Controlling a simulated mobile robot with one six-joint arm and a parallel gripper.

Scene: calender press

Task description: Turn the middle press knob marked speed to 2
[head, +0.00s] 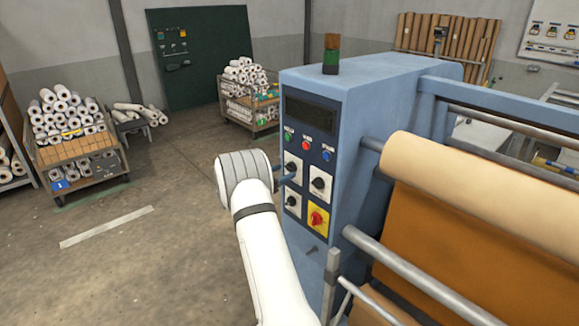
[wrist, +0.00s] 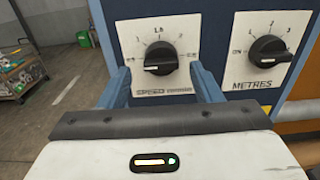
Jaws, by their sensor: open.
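The speed knob (wrist: 160,57) is a black dial on a white plate marked SPEED, centred in the wrist view. Numbers run around its top; a pale mark shows at its lower left, and its exact setting is hard to read. My gripper (wrist: 159,72) is open, with one blue finger on each side of the knob. I see no clear contact. In the head view my gripper (head: 286,179) reaches the left side of the press panel, and the labels there are too small to read.
A second knob marked METRES (wrist: 269,48) is close to the right finger. In the head view a yellow plate with a red switch (head: 317,218) is lower on the panel, and coloured buttons (head: 306,145) are above. A brown roll (head: 480,185) lies to the right.

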